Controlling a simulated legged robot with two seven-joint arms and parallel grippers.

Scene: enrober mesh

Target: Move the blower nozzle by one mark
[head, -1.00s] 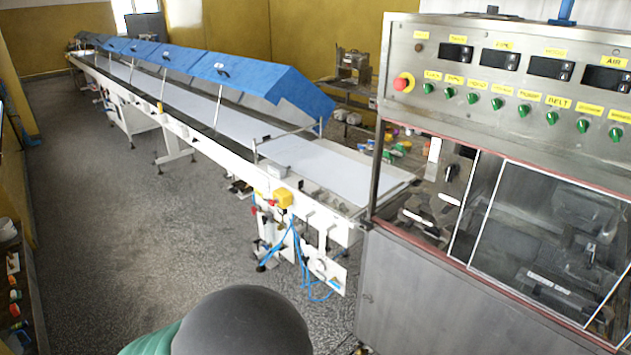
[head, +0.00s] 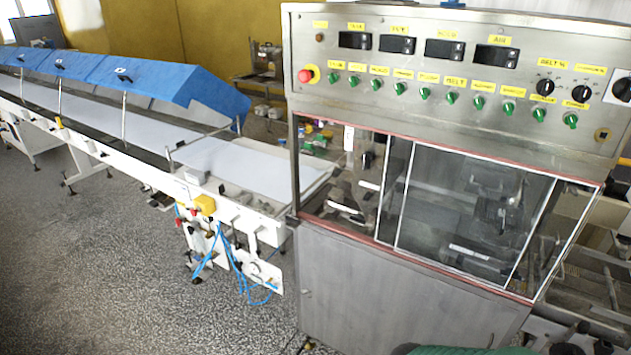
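The enrober machine (head: 390,285) stands at the centre right, a steel cabinet with a control panel (head: 300,110) on top. Its front has clear window panels (head: 470,215) in white frames. Behind them are dark metal parts that I cannot tell apart; I cannot pick out the blower nozzle. A black lever or knob (head: 368,160) shows at the left of the window. Neither of my grippers is in view.
A long white conveyor (head: 255,170) with blue covers (head: 165,78) runs off to the left from the machine. Blue hoses (head: 238,272) hang at its near end. The speckled floor (head: 110,270) at the front left is clear. A mesh belt section (head: 595,285) is at the right edge.

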